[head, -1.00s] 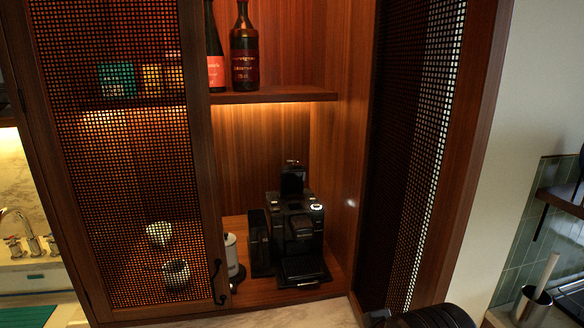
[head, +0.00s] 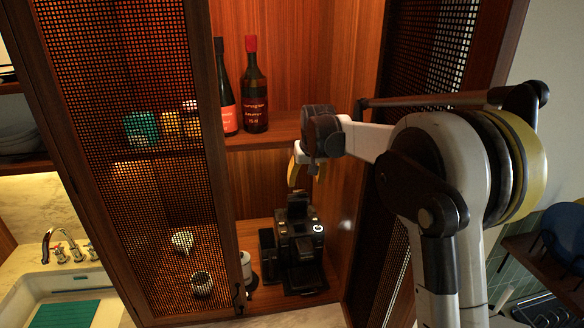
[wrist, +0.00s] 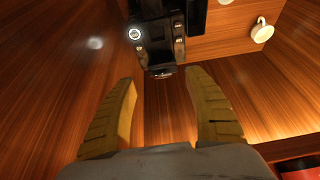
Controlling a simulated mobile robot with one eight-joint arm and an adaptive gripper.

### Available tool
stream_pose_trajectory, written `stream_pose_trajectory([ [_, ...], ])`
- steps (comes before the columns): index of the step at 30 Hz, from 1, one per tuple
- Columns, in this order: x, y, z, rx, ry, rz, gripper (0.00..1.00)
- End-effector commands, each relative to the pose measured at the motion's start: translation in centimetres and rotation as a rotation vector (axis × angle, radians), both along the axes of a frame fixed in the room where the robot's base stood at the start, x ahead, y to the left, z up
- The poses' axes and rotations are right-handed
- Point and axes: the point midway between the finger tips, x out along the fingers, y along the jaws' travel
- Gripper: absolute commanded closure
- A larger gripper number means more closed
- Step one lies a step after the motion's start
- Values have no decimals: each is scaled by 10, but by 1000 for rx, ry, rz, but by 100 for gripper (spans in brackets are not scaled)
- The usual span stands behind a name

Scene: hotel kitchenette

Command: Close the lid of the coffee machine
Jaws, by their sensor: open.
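The black coffee machine (head: 303,257) stands on the cabinet floor under the shelf. Its lid (head: 297,205) stands upright at the back of the machine's top in the head view. Contact with the lid is not visible.
The shelf (head: 265,140) holds two dark bottles (head: 256,95) left of my gripper. A white canister (head: 247,266) stands left of the machine. The mesh door (head: 130,190) covers the left side, with cups behind it. The cabinet's right wall is close by.

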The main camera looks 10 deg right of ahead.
Motion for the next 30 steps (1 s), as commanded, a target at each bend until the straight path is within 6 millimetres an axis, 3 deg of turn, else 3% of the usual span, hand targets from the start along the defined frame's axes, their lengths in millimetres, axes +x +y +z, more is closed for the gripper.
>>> stream_pose_trajectory([
  [1,17,0,9,0,8,0,39],
  [6,49,0,-3,0,28,0,39],
  [14,63,0,-26,0,34,0,39],
  [24,87,0,-86,0,33,0,39],
  [30,96,0,-106,0,33,0,39],
])
